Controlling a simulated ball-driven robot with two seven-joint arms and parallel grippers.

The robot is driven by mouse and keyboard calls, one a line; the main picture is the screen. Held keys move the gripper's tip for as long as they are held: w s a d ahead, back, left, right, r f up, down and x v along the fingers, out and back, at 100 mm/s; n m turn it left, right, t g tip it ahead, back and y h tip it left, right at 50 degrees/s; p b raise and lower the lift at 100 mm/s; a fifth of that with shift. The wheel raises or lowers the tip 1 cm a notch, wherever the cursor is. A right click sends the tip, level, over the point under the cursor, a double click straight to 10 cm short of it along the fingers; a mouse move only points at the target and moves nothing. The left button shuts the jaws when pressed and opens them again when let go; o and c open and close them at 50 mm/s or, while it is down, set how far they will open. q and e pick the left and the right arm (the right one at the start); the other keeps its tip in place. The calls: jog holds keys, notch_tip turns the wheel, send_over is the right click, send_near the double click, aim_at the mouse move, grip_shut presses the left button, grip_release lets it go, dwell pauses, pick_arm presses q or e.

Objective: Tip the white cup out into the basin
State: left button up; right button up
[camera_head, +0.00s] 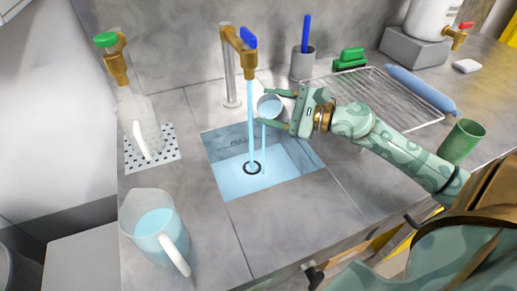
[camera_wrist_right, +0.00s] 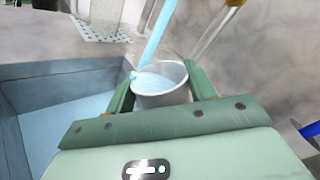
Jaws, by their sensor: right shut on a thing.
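The white cup (camera_head: 271,106) is in my right gripper (camera_head: 265,108), whose two fingers close on its sides. It is held above the basin (camera_head: 222,143), near its back right side. In the right wrist view the cup (camera_wrist_right: 160,98) shows blue water inside, near its rim. A thin blue stream (camera_head: 263,150) falls from below the cup into the basin. My left gripper is not in view.
A tap (camera_head: 240,42) with a blue handle runs a stream into the basin, just left of the cup. A water jug (camera_head: 155,225) stands front left, a bottle (camera_head: 138,115) back left. A wire rack (camera_head: 395,95) and green cup (camera_head: 461,141) are right.

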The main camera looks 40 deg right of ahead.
jog(key=shift+s+a+f+n, duration=0.15)
jog(key=shift+a+f+n, duration=0.2)
jog(key=shift+n, duration=0.35)
dwell(0.6)
jog(key=shift+s+a+f+n+h+b, duration=0.1)
jog(key=shift+f+n+h+b, duration=0.3)
jog(key=shift+f+n+b, duration=0.3)
dwell(0.8)
jog(key=shift+s+a+r+n+p, duration=0.1)
jog(key=shift+a+r+n+p, duration=0.15)
jog(key=shift+n, duration=0.55)
jog(key=shift+s+a+r+n+p, duration=0.1)
jog(key=shift+r+n+p, duration=0.15)
jog(key=shift+n, duration=0.55)
dwell(2.2)
jog(key=shift+s+a+f+n+h+b, duration=0.2)
jog(key=shift+a+f+n, duration=0.1)
jog(key=shift+f, duration=0.3)
jog(key=shift+s+a+f+n+h+b, duration=0.1)
jog(key=shift+a+f+n+b, duration=0.15)
jog(key=shift+f, duration=0.35)
